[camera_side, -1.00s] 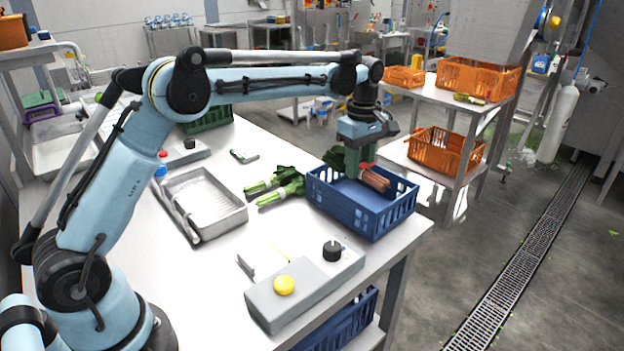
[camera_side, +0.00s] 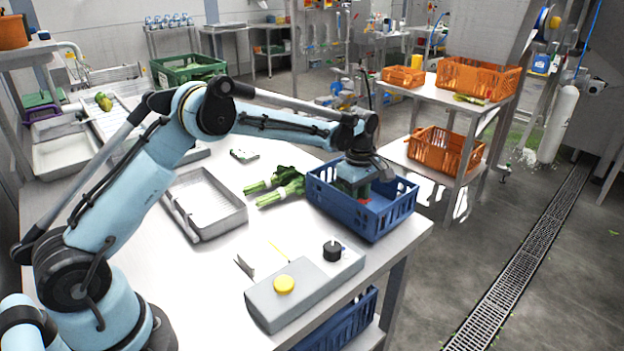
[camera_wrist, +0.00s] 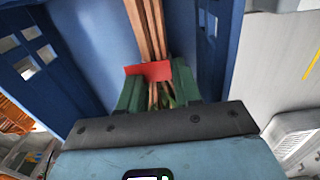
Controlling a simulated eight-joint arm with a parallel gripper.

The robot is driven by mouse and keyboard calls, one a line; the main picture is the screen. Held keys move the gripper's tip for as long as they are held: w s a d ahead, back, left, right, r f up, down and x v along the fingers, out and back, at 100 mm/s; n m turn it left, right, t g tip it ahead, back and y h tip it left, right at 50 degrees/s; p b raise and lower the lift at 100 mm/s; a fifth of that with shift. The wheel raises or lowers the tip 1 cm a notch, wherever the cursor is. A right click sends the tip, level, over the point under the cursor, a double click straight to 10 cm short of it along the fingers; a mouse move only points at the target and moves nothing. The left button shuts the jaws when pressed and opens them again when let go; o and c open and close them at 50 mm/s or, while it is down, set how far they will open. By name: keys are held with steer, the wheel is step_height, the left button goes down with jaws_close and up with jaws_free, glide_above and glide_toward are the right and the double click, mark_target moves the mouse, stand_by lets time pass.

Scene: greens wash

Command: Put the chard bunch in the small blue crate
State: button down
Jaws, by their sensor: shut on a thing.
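The chard bunch, with pinkish-brown stems (camera_wrist: 148,28) and a red band (camera_wrist: 148,71), is between the green fingers of my gripper (camera_wrist: 158,95) in the wrist view. My gripper (camera_side: 350,187) is shut on it and reaches down inside the small blue crate (camera_side: 343,215) in the side view. The crate's blue walls (camera_wrist: 75,88) stand on both sides of the stems in the wrist view. In the side view the crate wall and my gripper hide most of the bunch. I cannot tell whether it touches the crate floor.
Other leafy bunches (camera_side: 285,188) lie on the table left of the crate. A metal tray (camera_side: 207,203) and a grey control box with a yellow button (camera_side: 284,285) are nearby. A green crate (camera_side: 188,69) stands at the back; orange crates (camera_side: 444,150) are on a rack to the right.

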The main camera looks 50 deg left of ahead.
steer(key=shift+f, duration=0.15)
steer(key=c, duration=0.8)
jaws_free()
steer(key=s+r+m+t, duration=0.1)
steer(key=s+r+m, duration=0.15)
steer(key=r, duration=0.55)
steer(key=s+r+m+t, duration=0.1)
steer(key=s+r+m, duration=0.15)
steer(key=r, duration=0.65)
steer(key=s+f+m+t, duration=0.1)
steer(key=s+m, duration=0.3)
steer(key=s, duration=0.2)
steer(key=s+d+f+m+t, duration=0.1)
steer(key=s+f+m+t, duration=0.1)
steer(key=s+m, duration=0.2)
steer(key=s+f+m+t, duration=0.1)
steer(key=s+m+t, duration=0.1)
steer(key=s+m, duration=0.3)
steer(key=shift+s+d+f, duration=0.1)
steer(key=shift+s+f, duration=0.05)
steer(key=shift+s, duration=0.6)
steer(key=shift+s+d+f, duration=0.1)
steer(key=shift+s, duration=0.7)
steer(key=shift+s+d+f, duration=0.1)
steer(key=shift+s+f, duration=0.05)
steer(key=shift+s, duration=0.6)
